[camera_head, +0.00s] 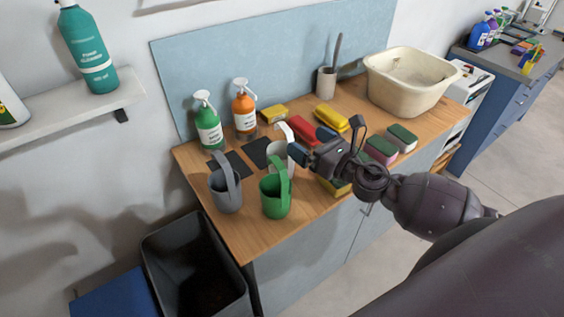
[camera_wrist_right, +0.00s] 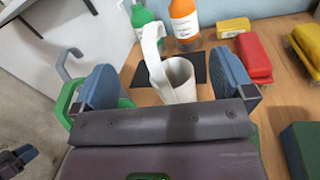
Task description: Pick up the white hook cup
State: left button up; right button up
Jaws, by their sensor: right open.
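The white hook cup (camera_head: 284,146) stands on the wooden worktop behind the green hook cup (camera_head: 275,197), partly hidden by my right gripper (camera_head: 326,143). In the right wrist view the white cup (camera_wrist_right: 180,78) shows its tall curved hook and open mouth. It appears between the two blue-padded fingers of my right gripper (camera_wrist_right: 167,85), beyond them. The fingers are open and empty; contact with the cup is not visible. A grey hook cup (camera_head: 226,190) stands left of the green one. A dark part at the wrist view's lower left looks like my left gripper (camera_wrist_right: 15,160); its jaws are unclear.
Green (camera_head: 208,128) and orange (camera_head: 244,112) pump bottles stand at the back by dark mats. A cream basin (camera_head: 410,82) is farther right. A black bin (camera_head: 195,270) stands below the left end.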

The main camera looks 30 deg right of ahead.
jog(key=n+y, duration=0.1)
jog(key=n, duration=0.1)
jog(key=n+g+b, duration=0.1)
jog(key=b, duration=0.4)
send_near(283, 153)
jog(key=a+r, duration=0.1)
jog(key=s+a+r, duration=0.1)
jog(key=shift+a+r+y, duration=0.15)
jog(key=shift+r+y, duration=0.1)
jog(key=shift+y, duration=0.15)
jog(key=shift+w+a+r, duration=0.2)
jog(key=shift+w+r, duration=0.2)
jog(key=shift+w, duration=0.05)
jog(key=shift+w+a+p, duration=0.25)
jog(key=shift+w+p, duration=0.15)
jog(key=shift+w, duration=0.2)
jog(key=x, duration=0.4)
jog(key=shift+w+a+p, duration=0.1)
jog(key=shift+w+p, duration=0.05)
jog(key=shift+p, duration=0.25)
jog(key=shift+w+a+f, duration=0.1)
jog(key=shift+w+a, duration=0.1)
jog(key=shift+w, duration=0.25)
jog(key=shift+c, duration=0.5)
